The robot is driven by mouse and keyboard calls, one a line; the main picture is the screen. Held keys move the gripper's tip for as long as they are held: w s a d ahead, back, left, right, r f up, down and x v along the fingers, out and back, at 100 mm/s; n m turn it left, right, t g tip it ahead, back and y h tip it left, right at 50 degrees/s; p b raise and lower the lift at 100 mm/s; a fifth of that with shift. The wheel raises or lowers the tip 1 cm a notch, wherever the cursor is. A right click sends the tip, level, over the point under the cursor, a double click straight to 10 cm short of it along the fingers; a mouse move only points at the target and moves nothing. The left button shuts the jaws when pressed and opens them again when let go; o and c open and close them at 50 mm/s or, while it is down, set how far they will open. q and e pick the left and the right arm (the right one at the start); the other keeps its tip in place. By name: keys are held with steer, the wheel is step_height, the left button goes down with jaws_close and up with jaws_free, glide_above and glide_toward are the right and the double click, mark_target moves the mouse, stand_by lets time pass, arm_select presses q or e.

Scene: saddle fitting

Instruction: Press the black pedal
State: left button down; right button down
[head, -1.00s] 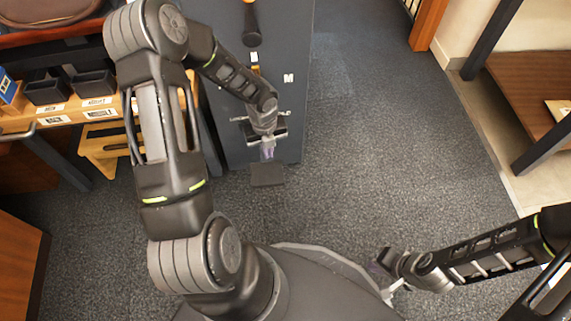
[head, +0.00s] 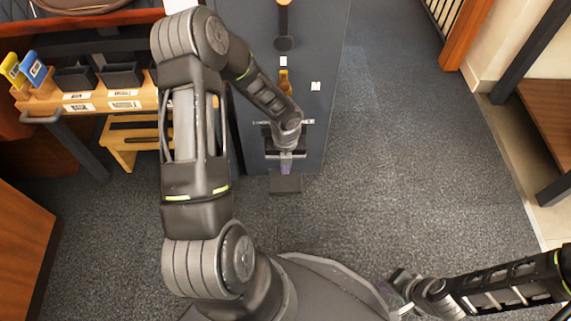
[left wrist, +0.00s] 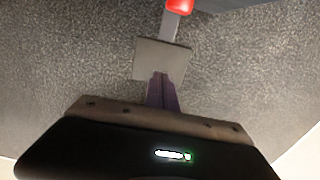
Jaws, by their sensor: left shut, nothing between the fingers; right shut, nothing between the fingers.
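The black pedal (head: 285,183) is a flat dark plate low at the front of a grey cabinet. In the left wrist view the pedal (left wrist: 163,60) looks grey and sits on a bar with a red part (left wrist: 180,6) at its far end. My left gripper (head: 286,168) is shut and empty. Its fingertips (left wrist: 162,78) overlap the near edge of the pedal in the left wrist view; I cannot tell whether they touch it. My right gripper (head: 402,309) is shut and empty, low at the right, away from the pedal.
The grey cabinet (head: 325,130) stands behind the pedal, with tools on its top. A wooden bench (head: 140,97) with dark bins stands at the left, with a small wooden stool (head: 122,150) below. The carpet (head: 420,170) to the right is clear.

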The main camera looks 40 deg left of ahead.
mark_target(285, 181)
arm_select(q)
step_height(285, 181, down, 6)
steer(key=shift+r+b, duration=0.25)
steer(key=shift+b, duration=0.8)
step_height(285, 181, down, 7)
steer(key=b, duration=0.2)
steer(key=shift+s+d, duration=0.15)
steer(key=shift+s, duration=0.1)
steer(key=shift+r, duration=0.2)
